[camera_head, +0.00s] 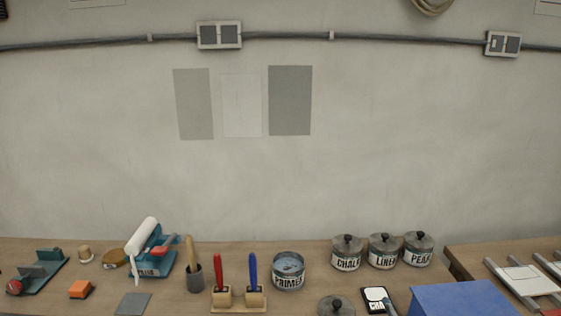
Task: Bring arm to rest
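Neither of my grippers and neither arm shows in the head view. The view looks over a wooden workbench (70,300) along the bottom, against a pale grey wall (400,150). An open tin labelled PRIMER (288,272) stands mid-bench. Lidded tins labelled CHALK (347,253), LINEN (383,251) and PEARL (418,249) stand in a row at the right back. A red-handled tool (218,275) and a blue-handled tool (253,275) stand upright in a wooden holder (238,309).
A white roller (142,237) rests on a teal tray (158,262). A grey cup (194,279) holds a wooden handle. A blue box (464,299) stands front right. Three flat panels, one being grey (290,100), are on the wall.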

